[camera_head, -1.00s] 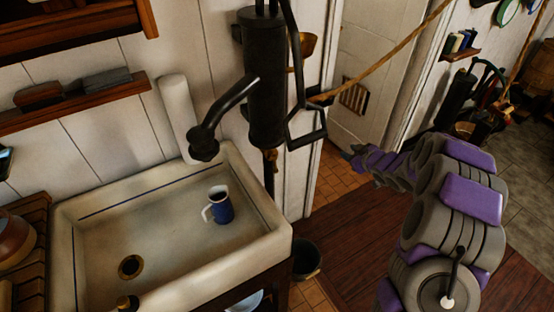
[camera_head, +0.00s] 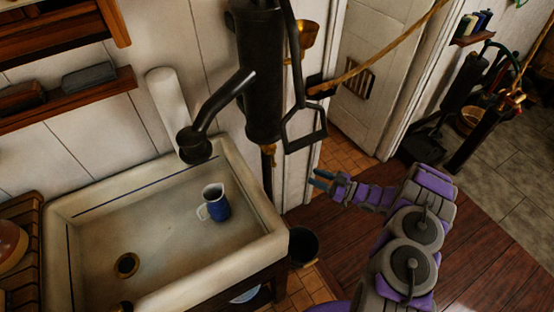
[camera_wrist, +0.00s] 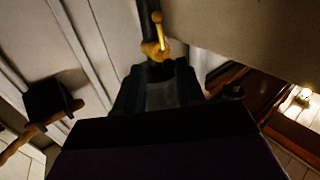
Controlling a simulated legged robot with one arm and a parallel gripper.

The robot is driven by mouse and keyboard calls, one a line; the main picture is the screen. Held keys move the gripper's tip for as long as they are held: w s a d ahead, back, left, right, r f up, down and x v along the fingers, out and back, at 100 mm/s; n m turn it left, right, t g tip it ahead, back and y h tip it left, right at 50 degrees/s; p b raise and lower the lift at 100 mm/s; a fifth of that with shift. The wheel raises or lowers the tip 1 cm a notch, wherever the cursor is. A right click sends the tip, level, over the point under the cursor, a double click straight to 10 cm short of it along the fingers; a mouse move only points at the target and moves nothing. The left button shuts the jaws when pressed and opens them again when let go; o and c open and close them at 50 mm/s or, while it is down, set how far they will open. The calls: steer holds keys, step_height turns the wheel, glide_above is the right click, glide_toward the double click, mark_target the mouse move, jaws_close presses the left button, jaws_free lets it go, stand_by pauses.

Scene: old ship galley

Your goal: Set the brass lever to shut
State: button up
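The brass lever (camera_head: 268,152) hangs at the lower end of the black hand pump (camera_head: 262,85), beside the sink's right rim. It also shows in the wrist view as a yellow lever (camera_wrist: 157,30) with a rounded brass body, beyond my fingers, pointing up in the picture. My gripper (camera_head: 320,180) is right of the lever and a little lower in the head view, apart from it. Its two fingertips are separated and nothing is between them. In the wrist view, my gripper (camera_wrist: 158,90) is dark, and its palm hides the lower picture.
The pale sink (camera_head: 262,200) holds a blue and white mug (camera_head: 216,204). The pump's black handle (camera_head: 304,130) hangs above my gripper. A black bucket (camera_head: 303,247) stands on the floor right of the sink. A rope (camera_head: 390,55) crosses the doorway. The floor right of the sink is mostly free.

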mark_target(273, 158)
steer(key=b+x, duration=0.2)
steer(key=x, duration=1.5)
steer(key=shift+b, duration=0.4)
jaws_close()
